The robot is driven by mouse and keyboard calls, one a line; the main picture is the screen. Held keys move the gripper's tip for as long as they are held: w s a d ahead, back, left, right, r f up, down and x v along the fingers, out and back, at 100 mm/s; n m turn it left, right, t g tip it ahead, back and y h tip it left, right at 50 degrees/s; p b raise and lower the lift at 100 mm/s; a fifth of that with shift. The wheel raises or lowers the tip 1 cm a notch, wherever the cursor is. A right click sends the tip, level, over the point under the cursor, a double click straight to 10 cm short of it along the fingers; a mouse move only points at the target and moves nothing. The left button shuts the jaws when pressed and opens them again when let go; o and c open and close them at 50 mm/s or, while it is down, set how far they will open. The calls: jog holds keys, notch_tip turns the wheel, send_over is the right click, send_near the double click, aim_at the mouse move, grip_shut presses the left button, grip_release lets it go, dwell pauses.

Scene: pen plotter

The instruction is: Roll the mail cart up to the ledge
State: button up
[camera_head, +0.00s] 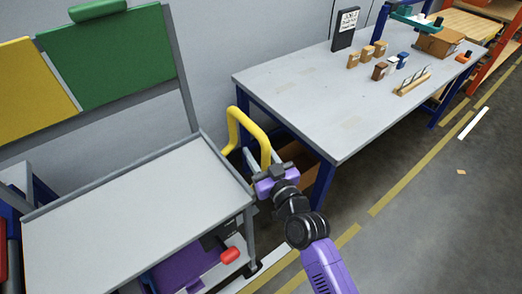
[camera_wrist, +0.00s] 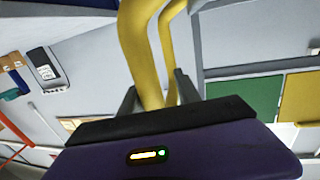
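A yellow tubular handle (camera_head: 250,130) rises between the grey workbench and the white table. It seems to belong to the mail cart, whose body is mostly hidden; a brown box-like part (camera_head: 298,168) shows low down, under the table. My gripper (camera_head: 264,172) is at the handle's right leg. In the wrist view the near yellow bar (camera_wrist: 143,50) runs between my two fingers (camera_wrist: 156,92), close to the left finger, with a gap towards the right one. The fingers stand apart, and a firm grip does not show. Which edge is the ledge I cannot tell.
The white table (camera_head: 300,90) stands right of the handle, with small boxes and a black sign at its far end. The grey workbench (camera_head: 130,220) is at left, with a red-handled purple thing (camera_head: 190,265) below. Open floor (camera_head: 430,230) with yellow lines lies right.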

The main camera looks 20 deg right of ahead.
aim_at(265, 163)
jog(key=shift+o, duration=0.3)
jog(key=shift+d, duration=0.15)
jog(key=s, duration=0.2)
jog(key=s+b, duration=0.1)
jog(key=s, duration=0.1)
jog(key=s+b, duration=0.1)
jog(key=s, duration=0.2)
jog(key=shift+s+d+f, duration=0.1)
jog(key=shift+d, duration=0.3)
jog(key=shift+s, duration=0.25)
